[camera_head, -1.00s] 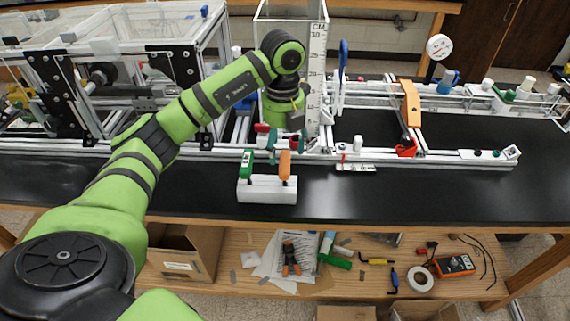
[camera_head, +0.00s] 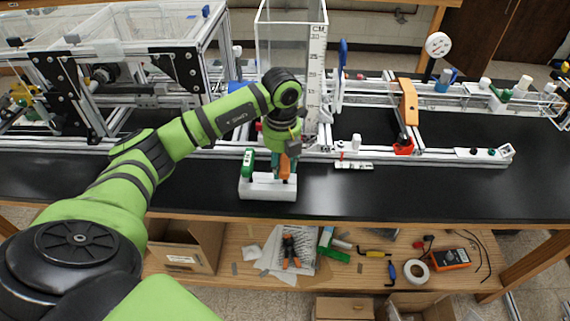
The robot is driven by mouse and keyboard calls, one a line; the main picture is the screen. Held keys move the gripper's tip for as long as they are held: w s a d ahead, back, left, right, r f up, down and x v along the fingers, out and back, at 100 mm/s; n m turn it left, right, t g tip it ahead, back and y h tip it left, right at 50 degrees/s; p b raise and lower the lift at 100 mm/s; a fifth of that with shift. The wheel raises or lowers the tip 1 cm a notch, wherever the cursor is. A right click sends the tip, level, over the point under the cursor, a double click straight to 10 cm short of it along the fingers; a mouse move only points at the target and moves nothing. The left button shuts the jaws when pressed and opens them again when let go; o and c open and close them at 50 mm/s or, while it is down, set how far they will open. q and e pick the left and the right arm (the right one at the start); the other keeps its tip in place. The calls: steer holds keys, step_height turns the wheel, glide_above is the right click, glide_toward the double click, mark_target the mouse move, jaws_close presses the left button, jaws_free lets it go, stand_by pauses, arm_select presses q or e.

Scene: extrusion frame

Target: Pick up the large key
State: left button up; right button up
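A white holder block (camera_head: 267,190) stands on the black bench top near its front edge. A green-handled tool (camera_head: 248,161) stands upright in its left part. An orange-handled tool (camera_head: 285,168) stands in its right part. These look like the keys, but I cannot tell which is the large one. My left gripper (camera_head: 281,158) points down at the orange handle, with its fingers close to or around it. The wrist hides the handle's top, and whether the fingers touch it is not clear. My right gripper is not in view.
A clear tank with a centimetre scale (camera_head: 316,80) stands close behind the gripper. Aluminium rails (camera_head: 450,158) run along the bench, with an orange lever (camera_head: 409,102) to the right. The bench front is free on both sides of the holder.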

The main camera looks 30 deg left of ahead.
arm_select(q)
steer(key=shift+r+b, duration=0.3)
steer(key=shift+r, duration=0.1)
steer(key=r, duration=0.1)
steer(key=r+b, duration=0.2)
steer(key=shift+d+r, duration=0.2)
steer(key=shift+d, duration=0.1)
steer(key=s+d+r+b, duration=0.1)
steer(key=s+d+r, duration=0.3)
steer(key=d, duration=0.6)
step_height(320, 180, up, 3)
steer(key=shift+s+f, duration=0.1)
steer(key=shift+s, duration=0.3)
jaws_close()
step_height(320, 180, up, 7)
steer(key=p, duration=0.5)
steer(key=shift+f, duration=0.2)
